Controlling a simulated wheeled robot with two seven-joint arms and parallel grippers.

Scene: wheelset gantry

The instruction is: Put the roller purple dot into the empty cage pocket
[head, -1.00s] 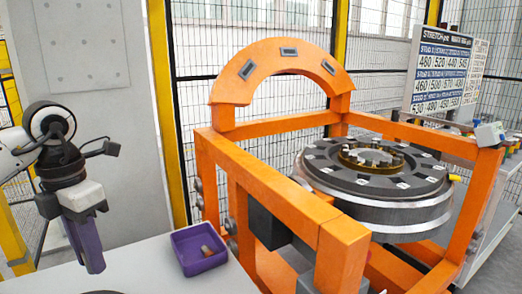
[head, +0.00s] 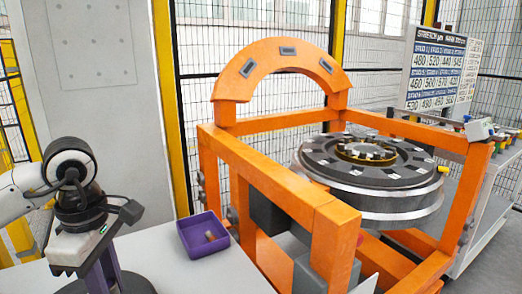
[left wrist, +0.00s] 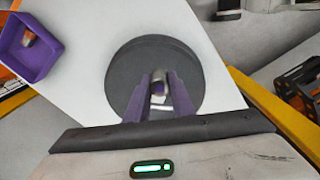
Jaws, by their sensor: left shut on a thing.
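My left gripper (head: 103,285) points down over a dark round disc (head: 136,284) on the white table. In the left wrist view its purple fingers (left wrist: 158,88) are shut on a small metallic roller (left wrist: 158,84), in front of the same disc (left wrist: 118,75). A purplish patch shows on the roller, but it is too small to read as a dot. The brass-coloured cage (head: 346,154) sits inside the large bearing ring (head: 320,172) in the orange gantry. Rollers fill part of it, and I cannot make out the empty pocket. My right gripper is out of view.
A purple tray (head: 185,240) on the table (head: 190,280) holds another small roller (head: 210,236); the tray also shows in the left wrist view (left wrist: 45,60). The orange gantry frame (head: 260,178) stands between table and bearing. A number board (head: 440,70) stands behind at right.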

